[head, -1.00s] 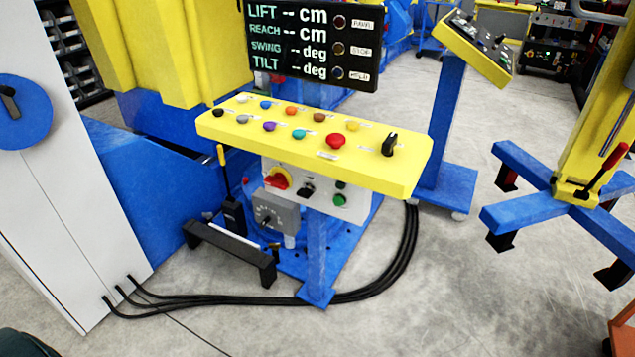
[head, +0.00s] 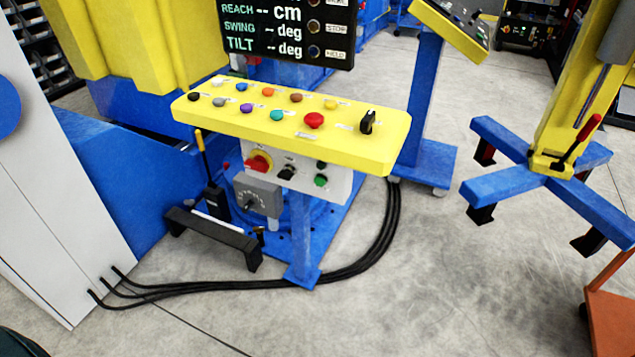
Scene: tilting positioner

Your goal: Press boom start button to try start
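A yellow control console (head: 372,152) stands on a blue post, with several coloured buttons, a red mushroom button (head: 314,120) and a black selector knob (head: 367,122) on its top. Below it, a light grey panel (head: 337,190) carries a red-and-yellow rotary switch (head: 259,164), a black switch (head: 287,173), a green button (head: 321,181) and a dark button (head: 321,165) above it. The labels are too small to read, so I cannot tell which is the boom start button. Neither of my grippers shows in the head view.
A black display (head: 290,35) shows dashes for reach, swing and tilt. A grey box (head: 257,193) and a black pedal frame (head: 212,238) sit low before the console. Black cables (head: 200,290) cross the floor. A blue-legged stand (head: 500,185) is right; floor between is clear.

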